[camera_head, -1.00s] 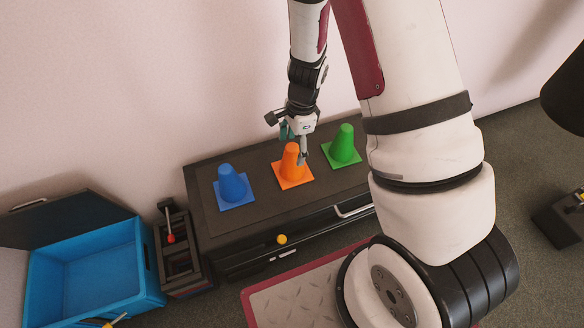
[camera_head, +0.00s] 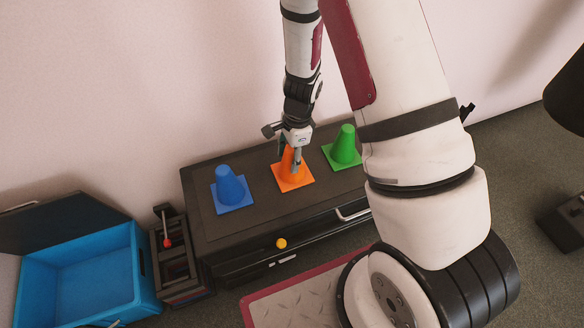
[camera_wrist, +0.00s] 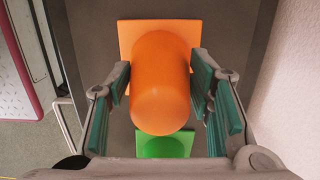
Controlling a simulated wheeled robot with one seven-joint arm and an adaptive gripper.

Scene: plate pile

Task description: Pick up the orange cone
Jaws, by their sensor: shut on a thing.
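The orange cone (camera_head: 291,172) stands upright on the dark cabinet top (camera_head: 200,173), between a blue cone (camera_head: 230,187) on its left and a green cone (camera_head: 345,147) on its right. My gripper (camera_head: 290,160) is at the upper part of the orange cone, with a finger down along its side. In the wrist view the orange cone (camera_wrist: 160,85) lies between the fingers of my gripper (camera_wrist: 160,100), which are shut on it. The cone's base looks flat on the cabinet. The green cone (camera_wrist: 164,144) is partly hidden behind the orange cone's tip in the wrist view.
A blue crate (camera_head: 80,285) stands at the lower left, next to a dark rack (camera_head: 178,265) with a red-tipped handle. A yellow knob (camera_head: 281,243) sticks out of the cabinet front. A pale wall rises close behind the cabinet.

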